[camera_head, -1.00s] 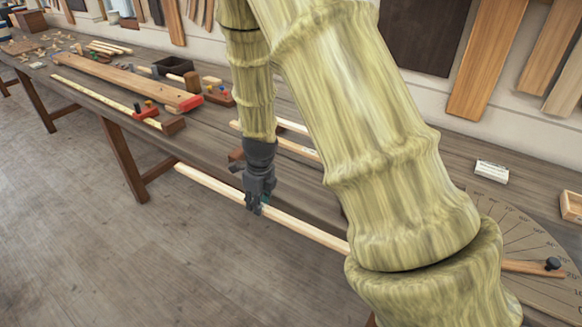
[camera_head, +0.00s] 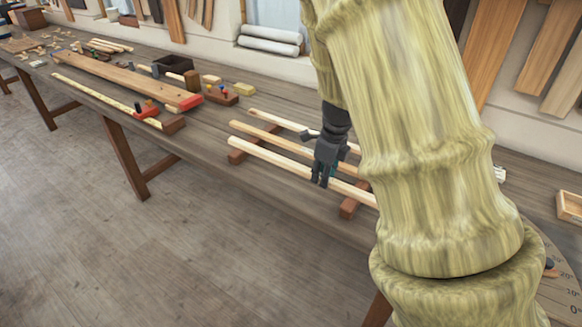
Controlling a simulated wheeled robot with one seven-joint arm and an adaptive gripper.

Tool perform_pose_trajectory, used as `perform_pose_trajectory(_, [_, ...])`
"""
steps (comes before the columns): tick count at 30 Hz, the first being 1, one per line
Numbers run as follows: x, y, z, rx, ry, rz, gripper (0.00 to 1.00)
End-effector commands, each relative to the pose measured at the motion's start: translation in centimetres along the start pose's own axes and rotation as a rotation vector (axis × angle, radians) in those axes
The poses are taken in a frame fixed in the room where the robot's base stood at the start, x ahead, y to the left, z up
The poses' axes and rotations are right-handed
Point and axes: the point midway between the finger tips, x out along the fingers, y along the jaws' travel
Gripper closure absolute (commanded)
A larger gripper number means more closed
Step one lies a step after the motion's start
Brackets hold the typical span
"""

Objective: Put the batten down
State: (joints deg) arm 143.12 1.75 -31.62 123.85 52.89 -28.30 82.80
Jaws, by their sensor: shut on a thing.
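My gripper (camera_head: 321,182) is shut on a long, pale batten (camera_head: 268,155), around its middle. The batten lies along the front side of the bench, parallel to two other battens. Its left end is over a brown bearer block (camera_head: 237,156) and its right part passes over a second bearer (camera_head: 349,208). I cannot tell whether it touches the bearers or hangs just above them. The other two battens, a middle one (camera_head: 262,133) and a rear one (camera_head: 275,119), lie behind it. My arm hides part of their right ends.
The wooden bench (camera_head: 205,150) runs from far left to lower right.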

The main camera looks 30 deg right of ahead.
Motion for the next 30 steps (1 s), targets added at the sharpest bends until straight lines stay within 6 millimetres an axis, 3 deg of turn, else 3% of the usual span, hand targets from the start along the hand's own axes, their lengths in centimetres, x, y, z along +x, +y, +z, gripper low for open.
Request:
perform_pose_trajectory(16, [2.0,-1.9,10.3,-0.003,0.002,0.0,1.0])
perform_pose_trajectory(21, [2.5,-2.1,11.9,0.0,0.001,0.0,1.0])
perform_pose_trajectory(30, [3.3,-2.3,12.8,0.0,0.003,0.002,1.0])
